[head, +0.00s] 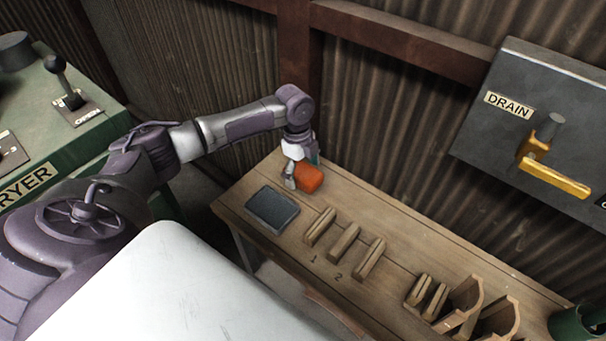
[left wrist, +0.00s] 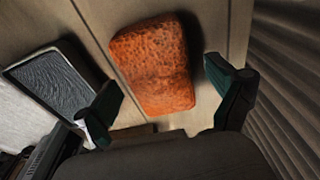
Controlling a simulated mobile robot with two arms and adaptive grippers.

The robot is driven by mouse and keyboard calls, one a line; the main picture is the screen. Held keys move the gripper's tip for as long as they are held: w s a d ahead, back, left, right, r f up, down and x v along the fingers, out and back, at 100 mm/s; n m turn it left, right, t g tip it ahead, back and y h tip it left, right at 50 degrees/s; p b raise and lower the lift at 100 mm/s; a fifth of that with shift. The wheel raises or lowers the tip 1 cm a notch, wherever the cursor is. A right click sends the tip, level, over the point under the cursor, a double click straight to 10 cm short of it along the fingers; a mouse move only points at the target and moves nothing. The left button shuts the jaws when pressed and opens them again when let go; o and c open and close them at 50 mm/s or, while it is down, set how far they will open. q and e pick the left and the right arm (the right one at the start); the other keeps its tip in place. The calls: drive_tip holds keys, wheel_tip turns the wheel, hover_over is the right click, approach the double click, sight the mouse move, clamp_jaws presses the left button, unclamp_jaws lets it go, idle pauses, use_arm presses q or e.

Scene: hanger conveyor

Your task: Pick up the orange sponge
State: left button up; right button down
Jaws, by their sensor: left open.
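The orange sponge (head: 309,178) lies on the wooden bench (head: 400,229) near its far left end, close to the corrugated wall. In the head view my left gripper (head: 302,176) is right at the sponge and hides part of it. In the left wrist view the sponge (left wrist: 155,64) shows whole, a rough orange block. My left gripper (left wrist: 165,112) is open, with one dark green fingertip at the left and one at the right of the sponge's near end. My right gripper is not in view.
A dark grey tray (head: 272,209) lies left of the sponge, also in the left wrist view (left wrist: 55,80). Wooden slotted racks (head: 344,241) stand to the right along the bench. The corrugated wall (head: 400,120) rises behind. A DRAIN panel (head: 540,125) hangs at the right.

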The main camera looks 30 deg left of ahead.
sight(305, 171)
use_arm(q)
drive_tip(key=c, duration=1)
drive_tip(key=shift+c, duration=0.2)
drive_tip(key=shift+r, duration=0.1)
drive_tip(key=shift+w+r, duration=0.1)
drive_tip(key=shift+r, duration=0.5)
wheel_tip(305, 171, up, 3)
drive_tip(key=shift+d+b, duration=0.1)
drive_tip(key=shift+b, duration=0.35)
drive_tip(key=d+r+b, duration=0.1)
drive_tip(key=d+r, duration=0.5)
drive_tip(key=d, duration=0.5)
drive_tip(key=shift+s+d+r, duration=0.2)
drive_tip(key=shift+d+r, duration=0.05)
drive_tip(key=shift+r, duration=0.05)
